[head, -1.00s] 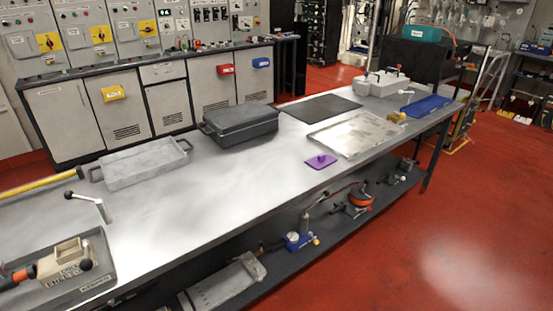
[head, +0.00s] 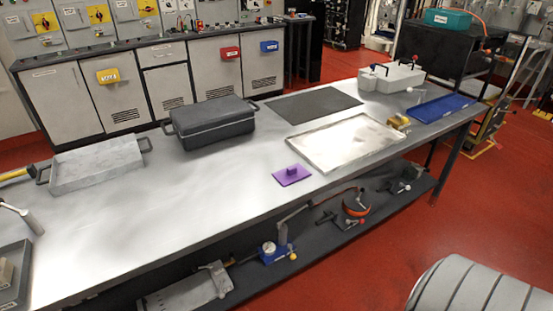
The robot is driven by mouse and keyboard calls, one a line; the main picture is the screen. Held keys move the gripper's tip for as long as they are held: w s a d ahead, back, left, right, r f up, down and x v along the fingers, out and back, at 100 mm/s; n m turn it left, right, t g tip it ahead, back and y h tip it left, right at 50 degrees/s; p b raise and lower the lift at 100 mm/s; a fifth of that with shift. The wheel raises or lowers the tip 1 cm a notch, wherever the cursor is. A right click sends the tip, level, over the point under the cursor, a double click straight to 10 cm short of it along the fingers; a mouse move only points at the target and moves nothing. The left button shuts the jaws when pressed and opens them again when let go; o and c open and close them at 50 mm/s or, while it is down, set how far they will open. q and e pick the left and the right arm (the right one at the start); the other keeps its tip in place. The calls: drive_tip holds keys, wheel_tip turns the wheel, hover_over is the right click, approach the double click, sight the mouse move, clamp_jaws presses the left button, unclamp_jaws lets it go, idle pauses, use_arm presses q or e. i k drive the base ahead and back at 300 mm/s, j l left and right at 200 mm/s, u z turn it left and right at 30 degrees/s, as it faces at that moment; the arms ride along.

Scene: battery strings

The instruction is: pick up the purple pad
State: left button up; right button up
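The purple pad (head: 292,176) lies on the steel table (head: 190,215) near its front edge. It is a flat purple plate with a small raised block on top. It sits just left of the shallow metal tray and apart from it. Nothing is touching the pad from above. Neither of my grippers shows in the head view.
A shallow metal tray (head: 347,142), a dark mat (head: 313,103), a dark lidded case (head: 212,124), a grey open tray (head: 97,164) and a blue tray (head: 442,108) are on the table. Tools lie on the lower shelf (head: 330,229). Bare tabletop surrounds the pad's left side.

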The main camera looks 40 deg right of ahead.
sight(286, 177)
drive_tip(key=l+u, duration=0.1)
drive_tip(key=l, duration=0.55)
drive_tip(key=k+l+u, duration=0.1)
drive_tip(key=l, duration=0.5)
drive_tip(key=k+l+u, duration=0.1)
drive_tip(key=l, duration=0.55)
drive_tip(key=k+l+u, duration=0.1)
drive_tip(key=l, duration=0.5)
